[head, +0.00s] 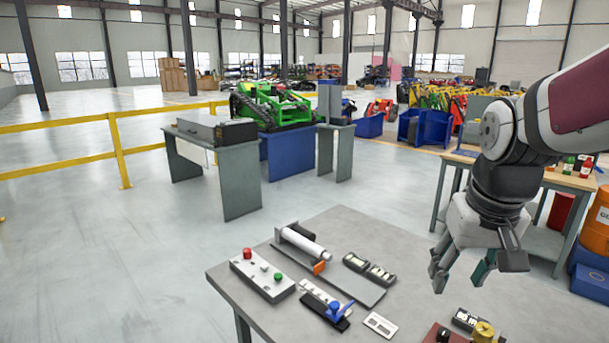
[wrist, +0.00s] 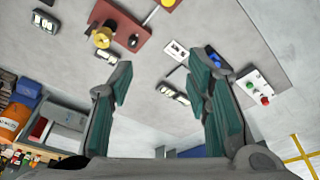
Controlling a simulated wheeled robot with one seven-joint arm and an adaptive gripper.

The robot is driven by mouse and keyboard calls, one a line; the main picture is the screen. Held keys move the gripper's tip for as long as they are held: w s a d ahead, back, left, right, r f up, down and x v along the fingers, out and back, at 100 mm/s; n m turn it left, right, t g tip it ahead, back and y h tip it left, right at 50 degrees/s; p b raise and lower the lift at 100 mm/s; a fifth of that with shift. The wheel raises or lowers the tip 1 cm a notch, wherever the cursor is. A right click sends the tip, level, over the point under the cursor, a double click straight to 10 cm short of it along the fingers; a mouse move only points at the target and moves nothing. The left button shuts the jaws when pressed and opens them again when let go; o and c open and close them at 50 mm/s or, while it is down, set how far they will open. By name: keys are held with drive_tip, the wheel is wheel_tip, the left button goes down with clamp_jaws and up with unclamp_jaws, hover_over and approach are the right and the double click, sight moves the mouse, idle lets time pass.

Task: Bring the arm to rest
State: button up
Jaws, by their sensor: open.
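My gripper (head: 466,272) hangs from my arm at the right of the head view, fingers pointing down. It is open, with nothing between its fingers. It is above the right part of the grey work table (head: 235,282) and apart from the things on it. In the wrist view, the two green-padded fingers (wrist: 163,95) stand wide apart, with the table top behind them.
The table holds a button box (head: 262,275), a white cylinder on a plate (head: 303,243), a black gauge block (head: 369,269), a blue-handled clamp (head: 338,308) and a yellow knob (head: 483,332). A yellow railing (head: 119,150) stands at left. Floor left of the table is clear.

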drive_tip(key=s+a+r+t, duration=0.1)
drive_tip(key=s+a, duration=0.1)
drive_tip(key=s, duration=0.5)
drive_tip(key=s+a+r+n+t, duration=0.1)
drive_tip(key=s+a, duration=0.1)
drive_tip(key=s, duration=0.4)
drive_tip(key=shift+s+a+r, duration=0.15)
drive_tip(key=shift+s+a, duration=0.2)
drive_tip(key=shift+t, duration=0.3)
